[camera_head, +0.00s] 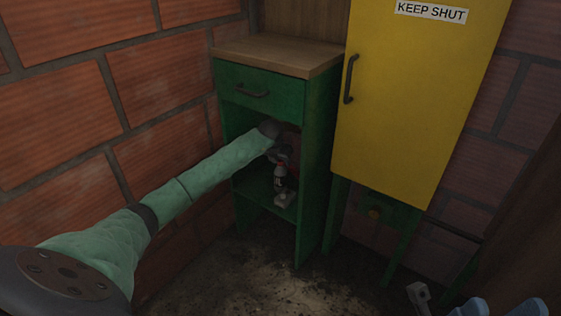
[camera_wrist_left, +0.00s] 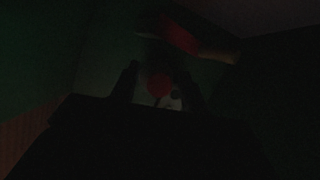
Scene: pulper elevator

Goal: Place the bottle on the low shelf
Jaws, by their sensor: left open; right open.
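The bottle (camera_head: 280,180) is small and dark with a red upper part and a pale band. It appears upright over the low shelf (camera_head: 256,187) inside the green cabinet; its base is partly hidden by a pale piece. My left arm reaches into the cabinet from the left, and my left gripper (camera_head: 281,157) is at the bottle's top, open. In the dark left wrist view, a red round shape (camera_wrist_left: 160,86), likely the bottle's top, lies between the two open fingers (camera_wrist_left: 158,88); contact cannot be told.
The green cabinet (camera_head: 314,165) has a closed drawer (camera_head: 255,88) above the opening and side walls close around my left arm. A yellow locker (camera_head: 408,95) stands to the right. Brick walls (camera_head: 55,100) close in behind and left. The floor in front is clear.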

